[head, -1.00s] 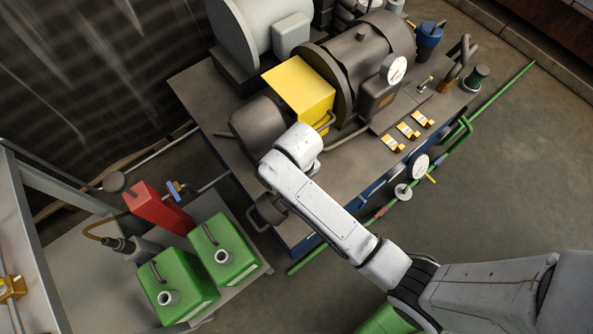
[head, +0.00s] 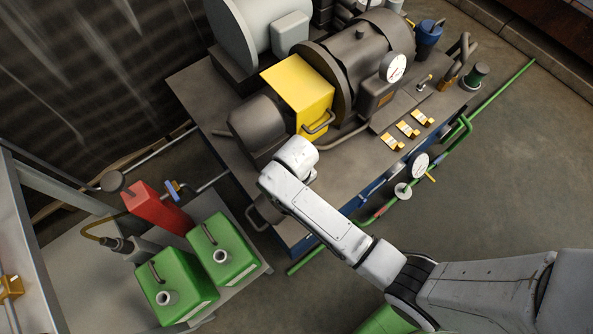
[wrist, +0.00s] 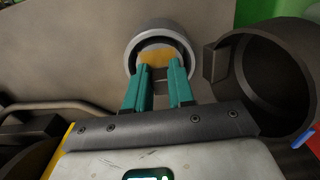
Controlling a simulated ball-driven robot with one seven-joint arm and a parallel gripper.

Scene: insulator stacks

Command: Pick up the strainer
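In the wrist view, a short round cup with a pale grey rim (wrist: 137,38) and an amber inner disc stands on the grey bench top. It looks like the strainer, though I cannot be sure. My gripper (wrist: 165,68) has two teal fingers with a gap between them. Their tips overlap the near side of the cup in the picture; I cannot tell whether they touch it. In the head view, my white arm reaches over the near left of the bench (head: 345,165) and hides the fingers and the cup.
A dark open pot (wrist: 290,75) stands close right of the cup. In the head view, a yellow box (head: 298,88) with a handle and a dark machine are behind my wrist. Green cans (head: 222,252) and a red can (head: 158,208) stand at the lower left.

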